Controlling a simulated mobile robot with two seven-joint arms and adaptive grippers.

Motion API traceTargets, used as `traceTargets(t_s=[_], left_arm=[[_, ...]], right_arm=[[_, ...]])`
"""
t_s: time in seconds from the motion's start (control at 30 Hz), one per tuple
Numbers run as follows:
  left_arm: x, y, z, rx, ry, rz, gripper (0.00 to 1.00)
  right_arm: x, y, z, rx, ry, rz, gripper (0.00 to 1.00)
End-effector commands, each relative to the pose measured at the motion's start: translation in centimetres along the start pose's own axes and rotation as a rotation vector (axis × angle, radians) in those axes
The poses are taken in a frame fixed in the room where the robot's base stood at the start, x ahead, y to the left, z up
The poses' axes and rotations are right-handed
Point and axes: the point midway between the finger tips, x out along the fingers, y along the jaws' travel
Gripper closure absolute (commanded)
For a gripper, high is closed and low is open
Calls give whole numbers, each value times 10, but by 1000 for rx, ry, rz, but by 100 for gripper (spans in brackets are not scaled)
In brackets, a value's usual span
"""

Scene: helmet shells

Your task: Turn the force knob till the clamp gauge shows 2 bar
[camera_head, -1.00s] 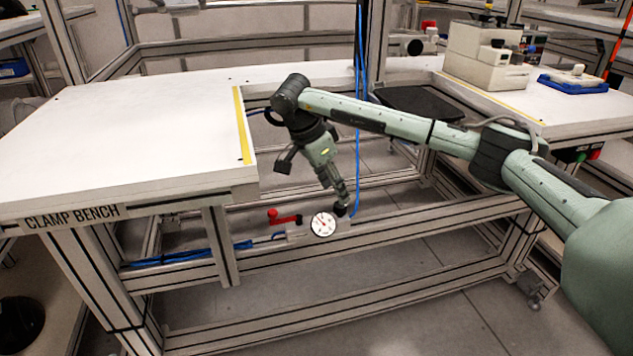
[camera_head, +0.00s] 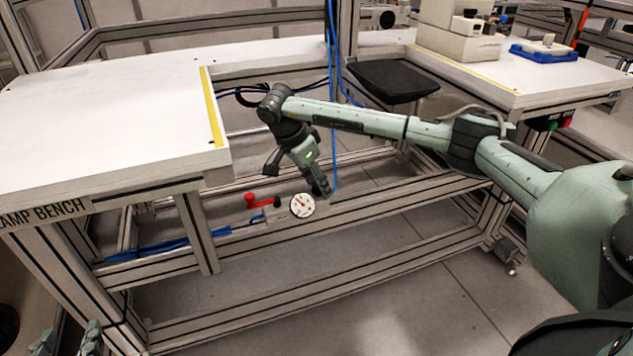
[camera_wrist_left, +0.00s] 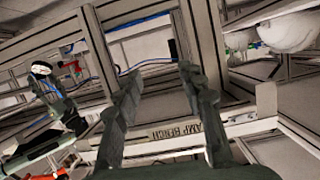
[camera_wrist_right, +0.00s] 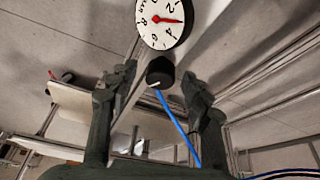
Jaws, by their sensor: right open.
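The white clamp gauge (camera_head: 302,206) sits on the lower rail of the clamp bench. In the right wrist view the gauge (camera_wrist_right: 164,22) fills the top, its red needle pointing between 2 and 4. The black force knob (camera_wrist_right: 160,72), with a white mark, lies below the dial between the fingertips of my right gripper (camera_wrist_right: 158,78). That gripper is open, a finger on either side, with gaps visible. In the head view my right gripper (camera_head: 321,188) covers the knob. My left gripper (camera_wrist_left: 160,78) is open and empty; its fingertips (camera_head: 68,340) show at the head view's bottom left.
A red lever (camera_head: 262,201) stands left of the gauge on the same rail. Blue hoses (camera_head: 334,110) hang behind my right arm. The white bench top (camera_head: 110,110) is bare. Frame bars surround the gauge; the floor in front is free.

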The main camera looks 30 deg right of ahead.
Motion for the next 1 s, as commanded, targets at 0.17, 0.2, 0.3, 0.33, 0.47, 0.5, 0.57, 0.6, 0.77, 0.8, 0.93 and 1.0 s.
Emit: traceTargets(t_s=[0.17,0.2,0.3,0.33,0.47,0.5,0.57,0.6,0.77,0.8,0.93,1.0], left_arm=[[0,0,0,0,0,0,60],[0,0,0,0,-1,0,60],[0,0,0,0,-1,0,60],[0,0,0,0,-1,0,60],[0,0,0,0,-1,0,60],[0,0,0,0,-1,0,60],[0,0,0,0,-1,0,60],[0,0,0,0,-2,0,60],[-1,-1,3,1,-20,-3,60],[-1,-2,4,2,-30,-5,60],[-3,-12,21,10,-105,-26,60],[-5,-16,28,13,-141,-33,60]], right_arm=[[0,0,0,0,0,0,63],[0,0,0,0,0,0,68],[0,0,0,0,0,0,81],[0,0,0,0,0,0,84],[0,0,0,0,0,0,100],[0,0,0,0,0,0,100],[0,0,0,-2,0,0,100],[0,0,0,-5,0,-1,100],[-1,0,0,-37,0,-15,100],[-1,1,0,-51,0,-21,100],[-1,1,-1,-117,1,-48,100],[-1,2,-1,-165,1,-67,100]])
